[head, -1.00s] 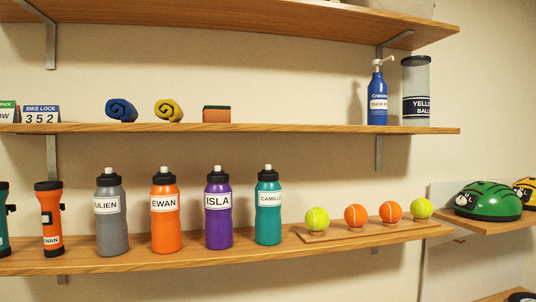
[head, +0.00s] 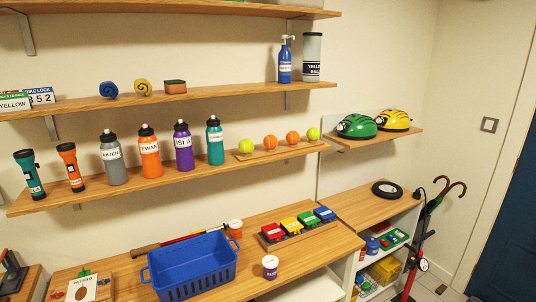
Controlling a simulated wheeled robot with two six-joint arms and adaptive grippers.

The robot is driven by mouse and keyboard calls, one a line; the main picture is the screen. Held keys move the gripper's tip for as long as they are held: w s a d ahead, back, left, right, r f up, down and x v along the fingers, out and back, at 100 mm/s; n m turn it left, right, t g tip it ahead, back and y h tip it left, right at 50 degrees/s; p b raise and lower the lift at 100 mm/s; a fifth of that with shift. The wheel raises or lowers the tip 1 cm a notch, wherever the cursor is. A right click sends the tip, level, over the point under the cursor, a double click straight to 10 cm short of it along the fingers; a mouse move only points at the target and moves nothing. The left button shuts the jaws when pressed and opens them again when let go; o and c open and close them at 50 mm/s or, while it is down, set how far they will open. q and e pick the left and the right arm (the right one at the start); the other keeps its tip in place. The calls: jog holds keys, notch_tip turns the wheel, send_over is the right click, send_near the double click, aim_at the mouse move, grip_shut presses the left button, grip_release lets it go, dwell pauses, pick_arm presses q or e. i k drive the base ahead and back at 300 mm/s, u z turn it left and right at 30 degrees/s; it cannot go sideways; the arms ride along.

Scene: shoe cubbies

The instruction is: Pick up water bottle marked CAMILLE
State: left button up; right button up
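The teal water bottle (head: 215,142) with a black cap stands upright on the middle-height wall shelf in the head view. Its white label is too small to read now, but it read CAMILLE in the earlier frame. It is the rightmost of the bottles. To its left stand a purple bottle marked ISLA (head: 183,148), an orange bottle marked EWAN (head: 149,154) and a grey bottle marked JULIEN (head: 112,160). Neither of my grippers shows in the view.
Tennis and orange balls sit on a wooden board (head: 243,156) right of the teal bottle. Torches (head: 70,168) stand at the shelf's left. Below, a counter (head: 330,248) holds a blue basket (head: 190,268), cups and small coloured boxes. A shelf (head: 130,102) runs above the bottles.

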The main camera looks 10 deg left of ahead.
aim_at(213, 132)
jog(key=z, duration=1)
jog(key=i, duration=1.35)
jog(key=u, duration=1.05)
jog(key=i, duration=0.6)
jog(key=u, duration=0.7)
